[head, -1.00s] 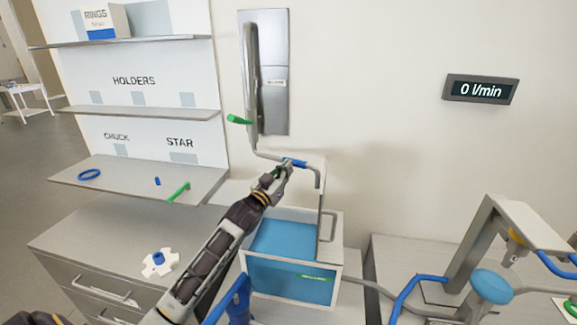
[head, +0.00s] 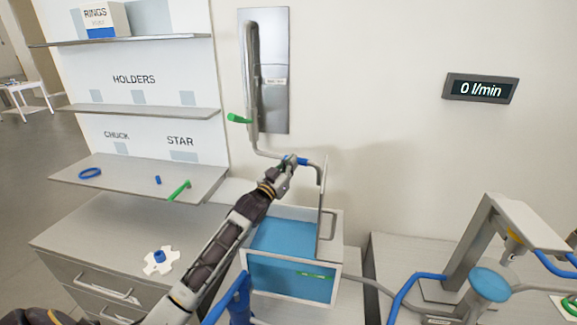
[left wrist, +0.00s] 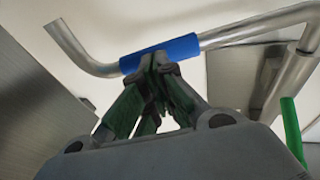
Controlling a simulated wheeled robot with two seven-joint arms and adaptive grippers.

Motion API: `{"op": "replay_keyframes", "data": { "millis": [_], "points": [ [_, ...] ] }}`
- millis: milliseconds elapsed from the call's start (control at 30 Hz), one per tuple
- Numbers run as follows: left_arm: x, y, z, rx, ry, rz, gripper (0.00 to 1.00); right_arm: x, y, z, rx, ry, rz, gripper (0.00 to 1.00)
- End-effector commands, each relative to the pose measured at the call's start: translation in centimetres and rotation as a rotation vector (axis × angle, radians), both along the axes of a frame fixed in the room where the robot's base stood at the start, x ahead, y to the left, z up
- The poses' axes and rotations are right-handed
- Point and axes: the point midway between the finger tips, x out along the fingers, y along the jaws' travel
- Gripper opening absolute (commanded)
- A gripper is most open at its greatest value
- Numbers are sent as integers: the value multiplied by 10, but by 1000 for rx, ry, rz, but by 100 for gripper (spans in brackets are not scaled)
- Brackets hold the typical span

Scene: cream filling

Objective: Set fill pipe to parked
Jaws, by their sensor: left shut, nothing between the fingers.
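The fill pipe (head: 270,154) is a grey metal tube that comes out from a tall steel wall plate and bends down at its right end. Its blue sleeve (head: 303,161) also shows in the left wrist view (left wrist: 160,52). The pipe's down-turned end hangs over the back right part of a tank (head: 291,292) with blue contents. A green handle (head: 239,118) sticks out at the wall plate. My left gripper (head: 289,163) is shut and empty, its fingertips (left wrist: 157,62) right against or very near the sleeve; contact is uncertain. My right gripper is out of view.
A display (head: 480,89) on the wall reads 0 l/min. Shelves (head: 140,178) with a blue ring and green piece stand at left above a drawer cabinet (head: 85,240). A grey stand (head: 480,230) with blue hoses is at right.

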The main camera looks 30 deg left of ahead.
Motion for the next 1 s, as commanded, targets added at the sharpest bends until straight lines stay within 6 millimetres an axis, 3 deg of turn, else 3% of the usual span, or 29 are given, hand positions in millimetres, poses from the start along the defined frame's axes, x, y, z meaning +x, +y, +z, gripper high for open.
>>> {"op": "replay_keyframes", "data": {
  "millis": [600, 1000],
  "points": [
    [53, -7, 1, 0, -2, 0, 0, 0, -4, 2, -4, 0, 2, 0],
    [57, -7, 2, -1, -2, 0, 0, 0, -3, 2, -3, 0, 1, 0]
  ]
}}
